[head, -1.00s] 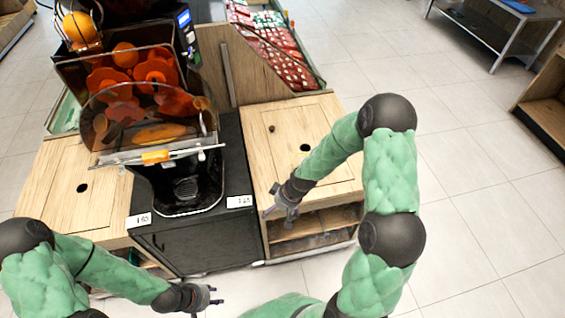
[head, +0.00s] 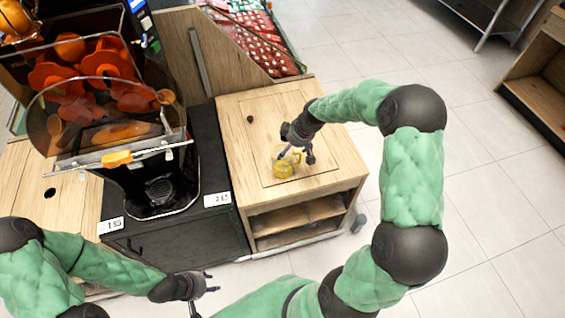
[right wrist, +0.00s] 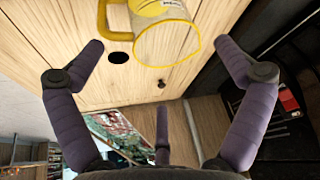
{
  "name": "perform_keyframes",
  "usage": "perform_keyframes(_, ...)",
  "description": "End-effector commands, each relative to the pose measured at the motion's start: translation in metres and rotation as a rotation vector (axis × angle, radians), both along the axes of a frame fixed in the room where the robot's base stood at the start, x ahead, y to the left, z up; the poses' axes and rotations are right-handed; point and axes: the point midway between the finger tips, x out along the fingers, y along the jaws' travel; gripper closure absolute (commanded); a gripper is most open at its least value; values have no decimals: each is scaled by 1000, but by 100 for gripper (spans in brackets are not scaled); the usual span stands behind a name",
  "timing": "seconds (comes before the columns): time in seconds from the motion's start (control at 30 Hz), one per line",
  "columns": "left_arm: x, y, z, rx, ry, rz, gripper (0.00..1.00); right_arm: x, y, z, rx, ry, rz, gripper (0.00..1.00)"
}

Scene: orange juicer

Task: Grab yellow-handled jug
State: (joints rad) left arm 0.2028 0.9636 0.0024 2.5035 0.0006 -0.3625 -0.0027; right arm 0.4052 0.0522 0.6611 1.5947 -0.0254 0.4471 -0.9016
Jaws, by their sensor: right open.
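A small clear jug with a yellow rim and yellow handle (head: 284,166) stands on the wooden counter (head: 318,182) right of the juicer. In the right wrist view the jug (right wrist: 165,38) is at the top, between the fingers and beyond them, with its handle to the left and its upper part cut off. My right gripper (head: 299,151) is at the jug, open, its fingers spread and not closed on it. My left gripper (head: 208,282) is low in the head view, away from the jug, empty, with fingers apart.
The orange juicer (head: 112,130) stands on a black cabinet (head: 185,238) left of the counter. A round hole (right wrist: 119,58) and a small dark knob (right wrist: 161,84) are in the wooden top. A crate of red packs (head: 262,45) is behind. Floor to the right is clear.

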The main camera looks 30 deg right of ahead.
Motion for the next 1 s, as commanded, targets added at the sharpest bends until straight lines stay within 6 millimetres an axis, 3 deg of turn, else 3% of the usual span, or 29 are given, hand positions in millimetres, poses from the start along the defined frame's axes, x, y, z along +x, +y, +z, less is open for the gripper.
perform_keyframes(0.27,0,0,-7,0,0,0,60,6,6,-19,-1,-1,1,0)
perform_keyframes(0.53,0,0,-20,0,0,0,60,16,16,-54,0,0,-1,0)
perform_keyframes(0.8,0,0,-20,0,0,0,60,18,17,-56,0,-2,-2,0)
perform_keyframes(0.87,0,0,-20,0,0,0,60,18,17,-56,0,-2,-2,14)
perform_keyframes(1.0,0,0,-20,0,0,0,60,18,17,-56,0,-1,-1,54)
